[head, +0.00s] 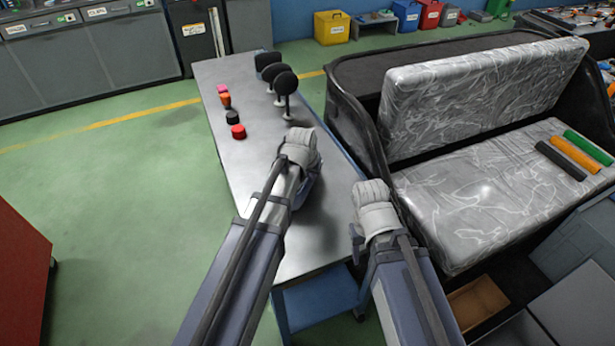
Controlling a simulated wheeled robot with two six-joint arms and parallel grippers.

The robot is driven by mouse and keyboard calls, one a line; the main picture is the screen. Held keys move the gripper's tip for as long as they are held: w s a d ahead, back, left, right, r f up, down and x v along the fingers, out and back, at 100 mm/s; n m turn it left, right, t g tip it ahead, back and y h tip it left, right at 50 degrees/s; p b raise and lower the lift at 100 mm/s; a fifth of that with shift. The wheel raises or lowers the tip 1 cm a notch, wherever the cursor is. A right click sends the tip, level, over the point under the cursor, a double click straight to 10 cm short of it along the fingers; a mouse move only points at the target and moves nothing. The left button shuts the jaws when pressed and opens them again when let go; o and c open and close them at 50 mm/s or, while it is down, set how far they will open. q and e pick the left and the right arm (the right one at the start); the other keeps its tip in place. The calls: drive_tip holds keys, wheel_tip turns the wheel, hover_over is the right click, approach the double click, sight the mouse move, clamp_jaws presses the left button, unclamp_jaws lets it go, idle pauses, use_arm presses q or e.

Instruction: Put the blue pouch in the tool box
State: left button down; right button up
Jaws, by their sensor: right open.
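My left gripper (302,142) is over the middle of the grey metal bench (207,78). Its grey wrapped end hides its fingers and whatever is under it. A dark bluish patch shows beside its wrist, but I cannot tell whether it is the blue pouch or part of my arm. My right gripper (372,196) is over the bench's right edge, beside the rickshaw seat. It is open, and nothing shows in it. I cannot make out the blue pouch for certain. No tool box can be named for sure; an open brown box (478,302) sits low at the lower right.
Black round-topped parts (286,83) stand at the bench's far end, with red (238,132), black and orange pieces left of them. The silver-covered rickshaw seat (475,205) fills the right, with three coloured rolls on it. Coloured bins (332,27) stand behind.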

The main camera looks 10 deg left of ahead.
use_arm(q)
wheel_tip(320, 180, up, 10)
drive_tip(key=p, duration=0.9)
drive_tip(key=shift+f, duration=0.1)
drive_tip(key=shift+f, duration=0.1)
